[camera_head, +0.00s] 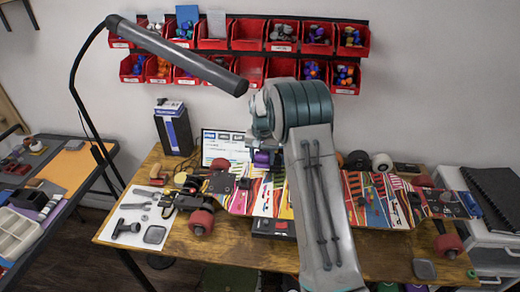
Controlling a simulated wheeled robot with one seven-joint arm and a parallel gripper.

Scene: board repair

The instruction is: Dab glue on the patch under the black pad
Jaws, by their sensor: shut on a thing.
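A long board with bright striped graphics (376,203) lies across the wooden table. My arm covers its middle. My gripper (262,143) is partly hidden behind my arm, above the board's left-middle part. It is shut on a small purple thing (263,158), mostly hidden; I cannot tell whether it is the glue. A small dark piece (244,183) lies on the board to the left of my arm; I cannot tell whether it is the black pad. I cannot make out the patch.
Red wheels (201,222) stick out at the board's ends. A white mat (124,236) with tools lies at the table's left. A lit screen (224,146) and a dark box (174,130) stand behind. A lamp (180,55) hangs over the left side. Red bins (283,36) line the wall.

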